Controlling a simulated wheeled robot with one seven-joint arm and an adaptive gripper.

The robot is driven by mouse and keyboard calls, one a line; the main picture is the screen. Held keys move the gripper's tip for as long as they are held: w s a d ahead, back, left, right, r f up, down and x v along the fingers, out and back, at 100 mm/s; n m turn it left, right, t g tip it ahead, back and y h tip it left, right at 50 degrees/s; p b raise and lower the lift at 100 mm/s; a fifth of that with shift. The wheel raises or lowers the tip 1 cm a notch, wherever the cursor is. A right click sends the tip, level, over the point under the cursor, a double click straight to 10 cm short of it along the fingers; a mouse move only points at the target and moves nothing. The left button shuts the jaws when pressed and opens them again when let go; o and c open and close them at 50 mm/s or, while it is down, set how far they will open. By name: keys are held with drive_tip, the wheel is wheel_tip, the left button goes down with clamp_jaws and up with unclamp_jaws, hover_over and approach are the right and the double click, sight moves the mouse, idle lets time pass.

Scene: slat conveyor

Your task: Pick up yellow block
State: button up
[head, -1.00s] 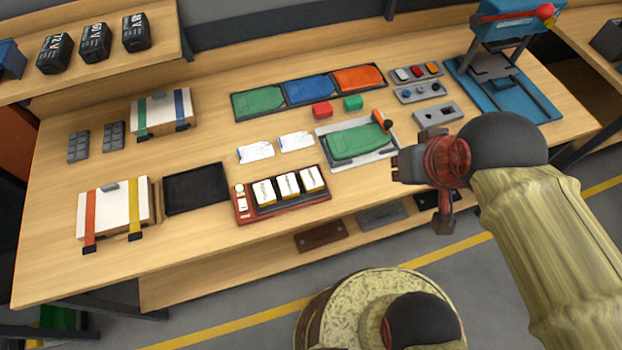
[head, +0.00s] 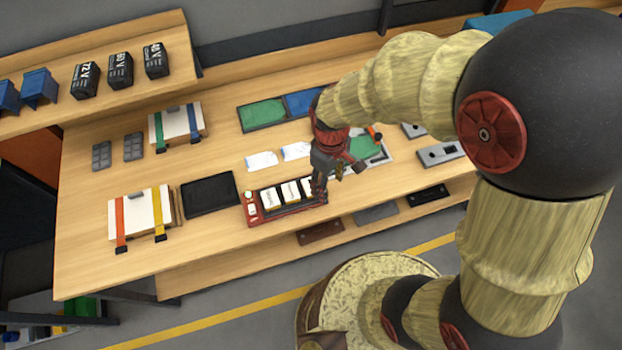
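My gripper (head: 339,180) hangs over the table, above the right end of the red tray and the near left part of the green-topped fixture. Its two fingers are spread apart. A small yellowish patch (head: 339,170) shows between the fingers; I cannot tell whether it is the yellow block or part of something else. No other yellow block shows clearly. My arm and gripper hide the middle of the table, where the red and green blocks stood in the earlier view.
The red tray (head: 249,211) holds white-topped pieces. A black tray (head: 210,194), two strapped boxes (head: 141,214) (head: 178,123) and white cards (head: 261,160) lie to the left. The green-topped fixture (head: 367,148) is partly covered. Black battery packs (head: 120,70) stand on the shelf.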

drive_tip(key=o, duration=0.4)
drive_tip(key=w+a+f+n, duration=0.1)
drive_tip(key=f+n, duration=0.1)
drive_tip(key=w+a+f+n, duration=0.1)
drive_tip(key=f+n, duration=0.1)
drive_tip(key=f, duration=0.1)
drive_tip(key=w+a+f+n+p, duration=0.1)
drive_tip(key=f+n, duration=0.1)
drive_tip(key=n, duration=0.1)
drive_tip(key=shift+w+f, duration=0.2)
drive_tip(key=shift+w, duration=0.15)
drive_tip(key=shift+c, duration=0.2)
drive_tip(key=w+n, duration=0.1)
drive_tip(key=w+a+n+t, duration=0.1)
drive_tip(key=w+n, duration=0.1)
drive_tip(key=shift+a+r, duration=0.1)
drive_tip(key=shift+r, duration=0.05)
drive_tip(key=shift+w+a+n, duration=0.1)
drive_tip(key=shift+w+n, duration=0.2)
drive_tip(key=shift+n, duration=0.7)
drive_tip(key=shift+f, duration=3.85)
